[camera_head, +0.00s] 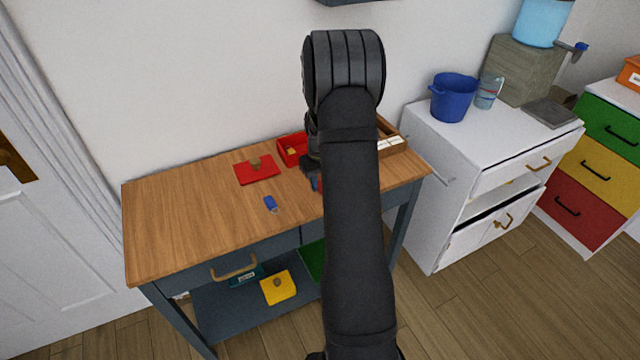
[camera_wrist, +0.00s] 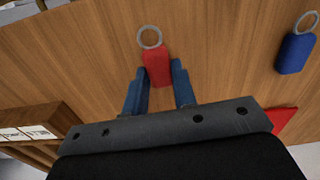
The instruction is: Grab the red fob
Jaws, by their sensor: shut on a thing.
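The red fob (camera_wrist: 157,65) with a metal ring lies at the wooden tabletop in the wrist view, between the two blue fingers of my gripper (camera_wrist: 159,72). My gripper is shut on the fob, with the ring sticking out beyond the fingertips. I cannot tell whether the fob still touches the table. In the head view my arm hides most of the gripper and the fob; only a sliver of red (camera_head: 319,186) shows beside a blue finger.
A blue fob (camera_head: 270,203) lies left of my gripper on the wooden table (camera_head: 180,215). A red flat piece (camera_head: 257,170) and a red open box (camera_head: 291,150) are farther back. A wooden tray (camera_head: 398,139) stands at the right. The table's left part is clear.

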